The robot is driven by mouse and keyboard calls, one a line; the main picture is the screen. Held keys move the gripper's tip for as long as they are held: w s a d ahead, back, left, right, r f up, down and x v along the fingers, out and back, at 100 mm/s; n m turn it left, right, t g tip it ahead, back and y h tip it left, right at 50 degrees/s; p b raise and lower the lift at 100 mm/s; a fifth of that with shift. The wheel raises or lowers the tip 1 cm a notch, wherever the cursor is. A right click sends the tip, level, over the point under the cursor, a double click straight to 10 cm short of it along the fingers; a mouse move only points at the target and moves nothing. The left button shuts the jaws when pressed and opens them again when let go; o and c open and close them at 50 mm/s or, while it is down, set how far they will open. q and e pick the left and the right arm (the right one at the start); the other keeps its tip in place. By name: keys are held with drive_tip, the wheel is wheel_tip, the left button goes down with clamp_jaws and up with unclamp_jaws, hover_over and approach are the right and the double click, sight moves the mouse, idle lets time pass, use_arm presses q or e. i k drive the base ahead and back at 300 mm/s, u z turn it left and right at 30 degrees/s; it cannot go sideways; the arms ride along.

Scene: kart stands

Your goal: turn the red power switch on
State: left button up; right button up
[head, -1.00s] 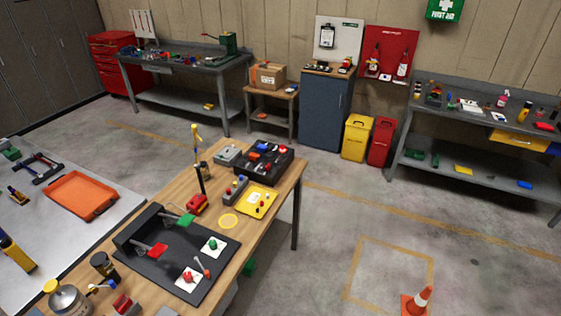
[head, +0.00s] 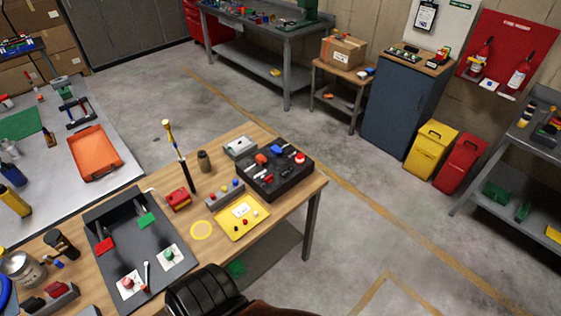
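A dark panel (head: 120,220) lies on the wooden workbench (head: 262,218) at lower left in the head view. On its front part are a red knob (head: 127,283) on a white plate, a green knob (head: 169,254) on another white plate, and a thin upright lever (head: 147,274) between them. Behind them are a red flap (head: 105,245) and a green flap (head: 147,220). I cannot tell for sure which red part is the power switch, or its setting. A black ribbed part, seemingly of my own arm, covers the bench's front edge at the bottom. No gripper fingers show.
A red box (head: 178,199), a yellow tray (head: 242,217) and a black tool tray (head: 283,187) sit behind and right of the panel. A tall thin tool (head: 180,158) stands nearby. Cans and jars crowd the panel's left. Open floor lies to the right.

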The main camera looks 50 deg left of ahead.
sight(268, 180)
drive_tip(key=u, duration=0.55)
drive_tip(key=i, duration=0.95)
drive_tip(key=u, duration=0.95)
